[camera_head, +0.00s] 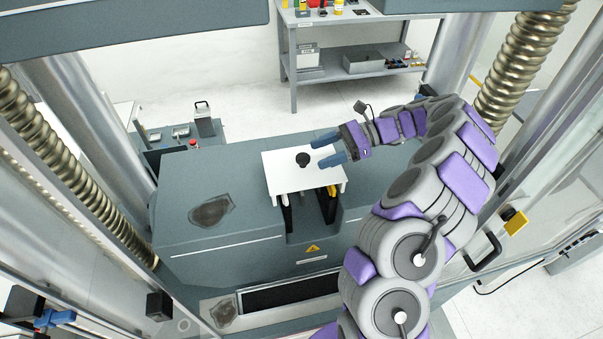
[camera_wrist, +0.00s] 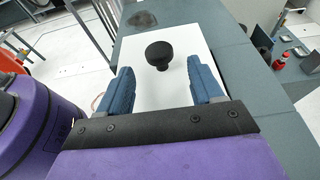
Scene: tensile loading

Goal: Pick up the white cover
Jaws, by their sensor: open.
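The white cover (camera_head: 285,180) is a flat plate lying on the grey-green machine base, over a slot in its front. A round black knob (camera_head: 303,159) stands up from it. My gripper (camera_head: 326,147) has two blue fingers, which are apart and empty, just right of the knob and over the cover's right part. In the wrist view, the cover (camera_wrist: 190,45) lies beyond and below my gripper (camera_wrist: 160,88). The knob (camera_wrist: 160,54) is ahead of the gap between the fingers, roughly centred and not gripped.
The machine base (camera_head: 200,170) has a dark oval patch on its left. Metal columns and coiled screws (camera_head: 525,60) flank both sides. A shelf table (camera_head: 350,70) stands behind. A side unit with a red button (camera_head: 193,142) is at the left. The base left of the cover is clear.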

